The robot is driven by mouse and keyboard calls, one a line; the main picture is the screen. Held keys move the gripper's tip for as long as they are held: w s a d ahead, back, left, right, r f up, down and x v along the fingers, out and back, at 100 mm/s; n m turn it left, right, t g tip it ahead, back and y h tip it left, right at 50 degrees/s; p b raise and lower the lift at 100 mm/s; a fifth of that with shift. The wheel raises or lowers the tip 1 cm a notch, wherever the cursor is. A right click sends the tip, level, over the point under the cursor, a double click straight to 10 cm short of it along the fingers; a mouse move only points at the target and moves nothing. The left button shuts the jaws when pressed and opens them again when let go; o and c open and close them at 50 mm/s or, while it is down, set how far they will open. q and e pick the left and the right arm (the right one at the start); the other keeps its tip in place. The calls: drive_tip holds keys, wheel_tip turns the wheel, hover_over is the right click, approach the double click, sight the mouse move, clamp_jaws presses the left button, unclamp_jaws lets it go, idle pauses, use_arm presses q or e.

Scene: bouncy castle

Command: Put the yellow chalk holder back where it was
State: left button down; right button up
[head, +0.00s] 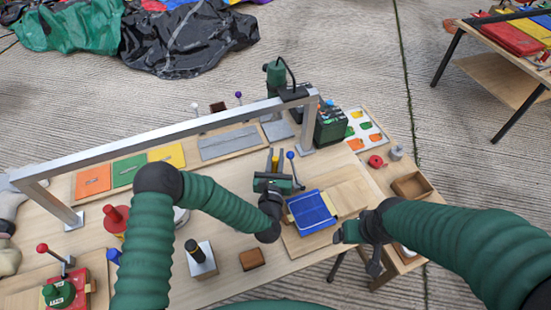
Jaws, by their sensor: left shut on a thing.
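The yellow chalk holder (275,164) shows as a small yellow upright piece over the middle of the workbench. My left gripper (273,174) is shut on it, and the jaws and wrist hide part of it. I cannot tell whether the holder's lower end touches the bench. My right gripper (358,244) is at the bench's near right edge, beside the blue panel, apart from the holder. Its fingers are partly hidden, so I cannot tell whether they are open.
A metal frame (170,137) spans the bench. A blue panel (312,211) lies between my grippers. A blue-knobbed lever (291,156) stands close to the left gripper. A wooden tray (412,185) is at the right. A brown block (252,259) and a post on a white base (200,263) stand in front.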

use_arm(q)
drive_tip(key=shift+d+f, duration=0.2)
drive_tip(key=shift+a, duration=0.1)
drive_tip(key=c, duration=1.8)
unclamp_jaws()
drive_tip(key=shift+a+f, duration=0.15)
drive_tip(key=shift+a, duration=0.05)
drive_tip(key=shift+o, duration=1)
drive_tip(key=shift+a, duration=0.15)
drive_tip(key=shift+s+d, duration=0.15)
drive_tip(key=shift+d, duration=0.05)
drive_tip(key=s, duration=0.7)
drive_tip(key=s+a, duration=0.1)
drive_tip(key=s, duration=0.2)
drive_tip(key=shift+s, duration=0.4)
drive_tip(key=shift+s+r, duration=0.2)
drive_tip(key=shift+s, duration=0.25)
